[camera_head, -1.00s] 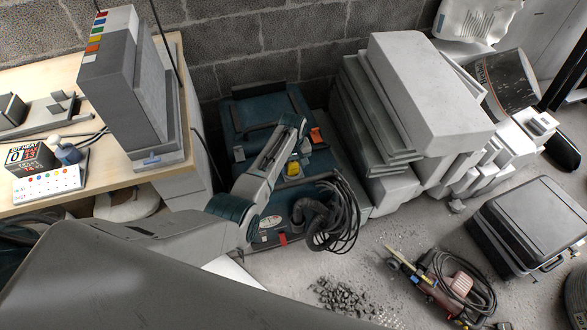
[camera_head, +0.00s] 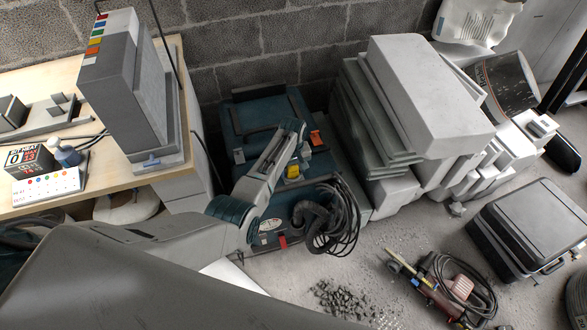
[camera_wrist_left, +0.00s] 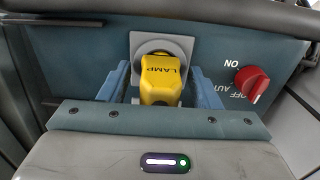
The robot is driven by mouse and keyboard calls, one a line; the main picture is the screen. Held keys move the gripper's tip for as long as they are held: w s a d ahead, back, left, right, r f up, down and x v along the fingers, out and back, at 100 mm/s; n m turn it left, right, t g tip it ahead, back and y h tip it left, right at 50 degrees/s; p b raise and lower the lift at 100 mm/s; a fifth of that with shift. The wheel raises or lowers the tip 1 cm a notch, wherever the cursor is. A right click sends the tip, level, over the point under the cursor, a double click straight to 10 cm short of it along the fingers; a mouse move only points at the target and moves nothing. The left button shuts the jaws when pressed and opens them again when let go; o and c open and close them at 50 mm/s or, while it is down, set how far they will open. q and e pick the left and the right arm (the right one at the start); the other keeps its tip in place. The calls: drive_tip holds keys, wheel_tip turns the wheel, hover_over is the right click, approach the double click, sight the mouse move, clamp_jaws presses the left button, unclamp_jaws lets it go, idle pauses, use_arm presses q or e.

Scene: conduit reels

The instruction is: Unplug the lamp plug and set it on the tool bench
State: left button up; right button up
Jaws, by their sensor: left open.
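The yellow plug marked LAMP (camera_wrist_left: 162,80) sits in a grey socket plate (camera_wrist_left: 143,43) on a blue-teal panel, in the left wrist view. My left gripper (camera_wrist_left: 161,75) is open, with one blue finger on each side of the plug; no clear contact shows. In the head view my left arm reaches over the teal machine (camera_head: 262,118); its fingertips are hard to make out there, beside a small yellow patch. A wooden-topped bench (camera_head: 55,85) stands at the left. My right gripper is out of view.
A red switch knob (camera_wrist_left: 252,84) is right of the plug. A coiled black hose (camera_head: 338,225) hangs at the machine's front. A grey block (camera_head: 125,85) and a small control box (camera_head: 48,185) are on the bench. Pale slabs (camera_head: 425,90) stand close to the machine's right.

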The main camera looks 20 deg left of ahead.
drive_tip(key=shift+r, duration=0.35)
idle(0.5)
